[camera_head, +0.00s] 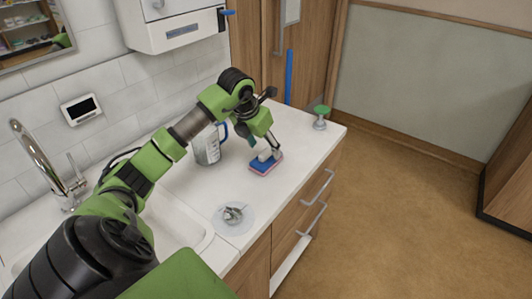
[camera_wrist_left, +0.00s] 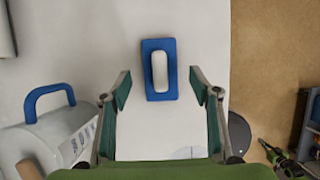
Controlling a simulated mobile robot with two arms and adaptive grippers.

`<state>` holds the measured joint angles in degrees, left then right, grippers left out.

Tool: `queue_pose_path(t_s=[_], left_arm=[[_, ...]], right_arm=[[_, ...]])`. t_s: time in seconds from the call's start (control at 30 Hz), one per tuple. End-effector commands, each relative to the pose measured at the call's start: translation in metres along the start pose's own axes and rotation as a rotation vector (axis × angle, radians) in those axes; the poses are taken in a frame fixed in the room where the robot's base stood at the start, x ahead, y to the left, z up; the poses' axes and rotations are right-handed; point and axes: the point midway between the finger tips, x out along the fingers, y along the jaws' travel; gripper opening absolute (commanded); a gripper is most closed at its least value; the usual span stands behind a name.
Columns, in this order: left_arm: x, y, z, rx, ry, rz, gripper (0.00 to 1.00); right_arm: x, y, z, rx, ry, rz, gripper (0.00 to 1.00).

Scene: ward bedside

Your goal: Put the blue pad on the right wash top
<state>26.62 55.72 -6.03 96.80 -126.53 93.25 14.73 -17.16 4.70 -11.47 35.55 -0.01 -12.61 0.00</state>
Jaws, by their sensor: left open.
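The blue pad (camera_head: 261,166) lies flat on the white wash top (camera_head: 284,133) to the right of the sink. It has a pale raised grip on top and a pink underside. In the left wrist view the pad (camera_wrist_left: 174,84) sits centred just beyond my fingertips, its grip pointing along the view. My left gripper (camera_head: 268,146) is above the pad in the head view. In the left wrist view its two fingers (camera_wrist_left: 160,92) stand apart with nothing between them. My right gripper does not show.
A green-topped item (camera_head: 321,118) stands near the counter's far right corner. A round white disc (camera_head: 222,222) with a metal piece lies near the front. The sink (camera_head: 186,226) and tap (camera_head: 38,158) are left.

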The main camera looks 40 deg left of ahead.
Motion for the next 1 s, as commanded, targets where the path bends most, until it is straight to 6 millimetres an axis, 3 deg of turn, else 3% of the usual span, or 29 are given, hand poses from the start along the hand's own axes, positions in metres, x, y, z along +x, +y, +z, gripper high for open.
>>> queue_pose_path(t_s=[0.2,0.4,1.0], left_arm=[[-0.048,0.001,0.001,0.001,-0.006,0.003,0.56],[-0.076,0.001,0.001,0.000,-0.003,0.001,0.56],[-0.084,0.000,0.000,-0.001,-0.001,0.000,0.56]], right_arm=[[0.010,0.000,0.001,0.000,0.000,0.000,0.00],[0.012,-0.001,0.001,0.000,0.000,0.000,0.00],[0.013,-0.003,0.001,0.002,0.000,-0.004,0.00]])
